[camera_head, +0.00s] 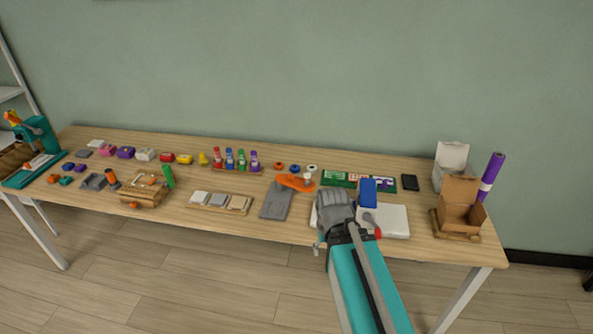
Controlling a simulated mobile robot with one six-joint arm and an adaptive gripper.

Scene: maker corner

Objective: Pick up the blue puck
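A small blue disc (294,168), which looks like the blue puck, lies on the wooden table towards its back edge.
An open cardboard box (460,214) stands at the right end.

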